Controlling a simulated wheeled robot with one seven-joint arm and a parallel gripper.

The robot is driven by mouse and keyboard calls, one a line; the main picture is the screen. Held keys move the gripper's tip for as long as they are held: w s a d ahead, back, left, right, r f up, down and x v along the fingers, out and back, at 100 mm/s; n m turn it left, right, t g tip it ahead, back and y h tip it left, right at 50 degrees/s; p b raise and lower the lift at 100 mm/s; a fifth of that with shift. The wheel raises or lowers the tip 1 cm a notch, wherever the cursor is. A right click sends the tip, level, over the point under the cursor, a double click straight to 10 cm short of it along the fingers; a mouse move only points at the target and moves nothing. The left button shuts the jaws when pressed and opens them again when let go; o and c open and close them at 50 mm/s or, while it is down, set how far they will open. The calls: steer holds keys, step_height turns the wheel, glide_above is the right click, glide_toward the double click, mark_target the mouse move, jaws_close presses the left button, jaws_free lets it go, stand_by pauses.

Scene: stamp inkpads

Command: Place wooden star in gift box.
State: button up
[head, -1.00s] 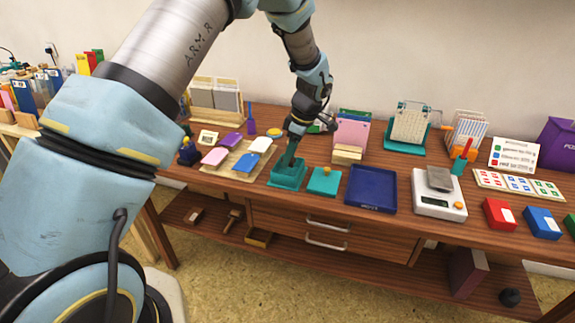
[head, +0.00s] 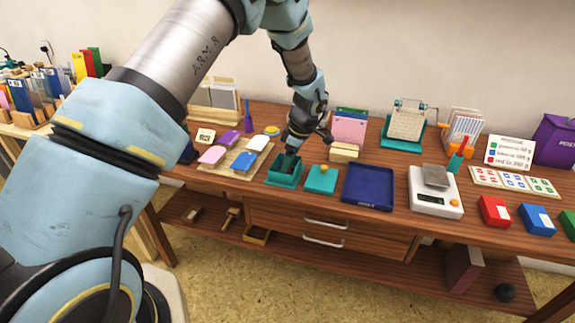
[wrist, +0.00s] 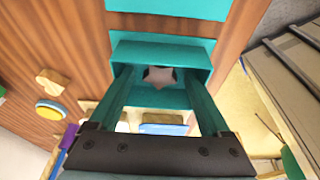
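The gift box (head: 284,181) is an open teal box on the wooden table, left of a teal lid (head: 322,180) with an orange knob. It also shows in the wrist view (wrist: 160,53). My gripper (head: 288,162) points down into the box in the head view. In the wrist view its two long teal fingers (wrist: 160,82) stand apart, one on each side of the star. The wooden star (wrist: 159,75) looks pale pinkish-grey and shows inside the box, with gaps to both fingers. The star cannot be made out in the head view.
A blue tray (head: 369,188) and a white scale (head: 434,193) stand to the right. A wooden board with colored pads (head: 240,158) lies to the left. A pink card stand (head: 349,130) is behind the box.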

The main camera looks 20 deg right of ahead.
steer(key=shift+r, duration=0.25)
steer(key=shift+d+r, duration=0.1)
steer(key=shift+r, duration=0.25)
steer(key=b+v, duration=0.3)
steer(key=v, duration=0.8)
steer(key=w+a+r+m+g+h, duration=0.1)
steer(key=a+m, duration=0.2)
steer(key=a, duration=0.8)
steer(key=w+a+r+m+h, duration=0.1)
steer(key=a+r+m, duration=0.1)
steer(key=a, duration=1)
steer(key=s+a+m, duration=0.2)
steer(key=s+a, duration=0.3)
steer(key=a, duration=0.3)
steer(key=s+a+m, duration=0.3)
steer(key=s+a, duration=0.2)
steer(key=a, duration=0.3)
steer(key=shift+s+a+m+h, duration=0.15)
steer(key=shift+a+m+h, duration=0.15)
steer(key=shift+a, duration=0.05)
